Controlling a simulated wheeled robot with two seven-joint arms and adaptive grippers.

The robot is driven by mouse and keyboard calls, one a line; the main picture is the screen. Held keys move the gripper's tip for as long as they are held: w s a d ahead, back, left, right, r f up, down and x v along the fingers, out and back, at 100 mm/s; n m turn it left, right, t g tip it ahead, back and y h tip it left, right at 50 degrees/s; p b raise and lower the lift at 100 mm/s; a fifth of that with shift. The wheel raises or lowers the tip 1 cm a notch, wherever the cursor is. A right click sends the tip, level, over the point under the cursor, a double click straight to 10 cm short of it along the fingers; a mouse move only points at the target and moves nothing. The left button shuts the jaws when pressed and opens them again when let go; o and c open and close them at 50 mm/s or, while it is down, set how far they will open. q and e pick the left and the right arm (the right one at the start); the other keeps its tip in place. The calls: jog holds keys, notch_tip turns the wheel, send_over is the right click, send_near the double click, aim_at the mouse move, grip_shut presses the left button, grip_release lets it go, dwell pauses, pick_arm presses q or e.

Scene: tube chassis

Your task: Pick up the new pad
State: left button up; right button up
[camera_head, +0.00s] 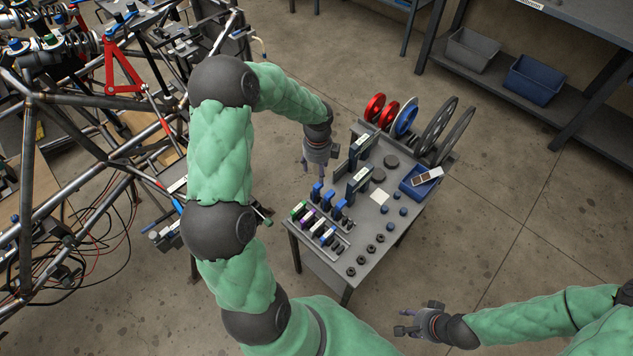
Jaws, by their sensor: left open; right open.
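I cannot tell for sure which thing is the new pad. A small pale square piece (379,196) lies flat on the middle of the grey cart top (345,232). A white and brown flat piece (428,175) rests on a blue tray (412,188) at the cart's right side. My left gripper (318,174) points down near the cart's far left edge, left of the upright grey blocks (358,180). It is open and empty. My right gripper (400,322) is open and empty, low in the picture, over the floor in front of the cart.
Red, blue and dark discs (438,128) stand upright along the cart's back. Several coloured small parts (318,223) stand in a rack at the left, with dark nuts (363,260) in front. A tube chassis (95,150) fills the left. Open floor (520,220) lies right.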

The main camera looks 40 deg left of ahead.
aim_at(317, 183)
pick_arm(q)
notch_tip(317, 183, down, 5)
jog(key=shift+s+d+f+b, duration=0.1)
jog(key=shift+b, duration=0.75)
jog(key=f+b, duration=0.2)
jog(key=f, duration=0.3)
jog(key=shift+s+d+b, duration=0.1)
jog(key=shift+s+b, duration=0.2)
jog(key=shift+b, duration=0.1)
grip_shut()
